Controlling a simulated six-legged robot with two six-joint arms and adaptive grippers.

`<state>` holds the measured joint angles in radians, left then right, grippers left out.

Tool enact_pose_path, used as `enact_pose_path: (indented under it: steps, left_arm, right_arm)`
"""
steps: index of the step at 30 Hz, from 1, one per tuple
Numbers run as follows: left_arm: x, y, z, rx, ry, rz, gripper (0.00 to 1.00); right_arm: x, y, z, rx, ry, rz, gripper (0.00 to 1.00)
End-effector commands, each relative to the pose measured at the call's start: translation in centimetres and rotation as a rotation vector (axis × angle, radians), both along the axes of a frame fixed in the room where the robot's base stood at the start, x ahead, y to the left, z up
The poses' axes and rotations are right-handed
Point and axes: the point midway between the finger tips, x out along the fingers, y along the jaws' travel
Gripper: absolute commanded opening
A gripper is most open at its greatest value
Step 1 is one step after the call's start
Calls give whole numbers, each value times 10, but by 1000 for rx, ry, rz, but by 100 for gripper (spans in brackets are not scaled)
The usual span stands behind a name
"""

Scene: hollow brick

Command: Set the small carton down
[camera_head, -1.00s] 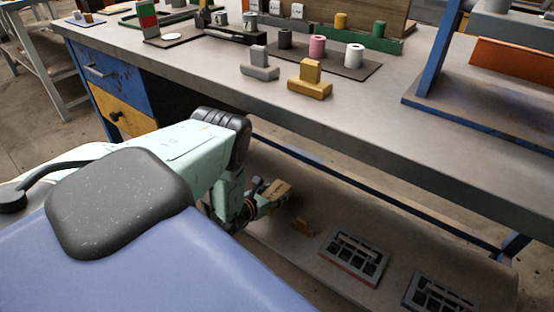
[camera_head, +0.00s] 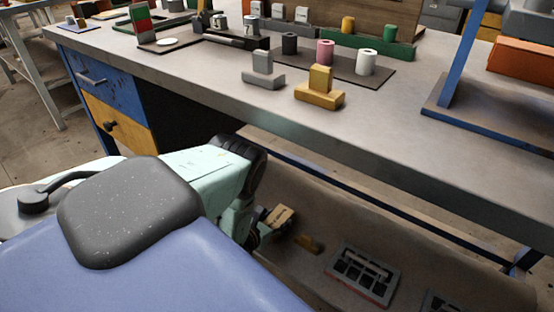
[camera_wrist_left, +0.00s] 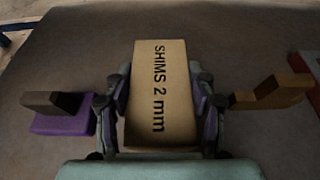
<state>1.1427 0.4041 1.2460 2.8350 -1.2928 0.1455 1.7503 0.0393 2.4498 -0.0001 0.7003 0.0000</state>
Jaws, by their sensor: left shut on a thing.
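The small carton is a tan box printed "SHIMS 2 mm" (camera_wrist_left: 160,95); in the head view it shows (camera_head: 281,215) low beneath the workbench, over the lower shelf. My left gripper (camera_wrist_left: 163,110) is shut on it, with a finger on each side. In the head view the left gripper (camera_head: 265,226) is partly hidden behind my own arm. Whether the carton touches the shelf cannot be told. My right gripper is not in view.
The lower shelf (camera_head: 310,272) holds a small yellow-brown block (camera_head: 308,244) right of the carton and a dark slotted tray (camera_head: 362,275) farther right. The workbench top (camera_head: 210,70) overhangs the shelf. In the wrist view, a purple-and-brown piece (camera_wrist_left: 62,115) lies left.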

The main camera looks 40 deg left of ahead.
Motion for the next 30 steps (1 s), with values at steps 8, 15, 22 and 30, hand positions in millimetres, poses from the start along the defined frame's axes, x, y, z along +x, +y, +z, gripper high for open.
enact_pose_path:
  steps: [8,15,22,30]
  left_arm:
    - [-2,-1,0,1,-2,2,10]
    - [-2,-1,-1,0,1,2,76]
    - [-1,-1,-1,0,0,1,79]
    - [-11,0,6,-1,3,1,79]
  right_arm:
    - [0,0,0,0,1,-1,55]
    - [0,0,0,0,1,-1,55]
    - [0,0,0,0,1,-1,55]
    - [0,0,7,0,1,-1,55]
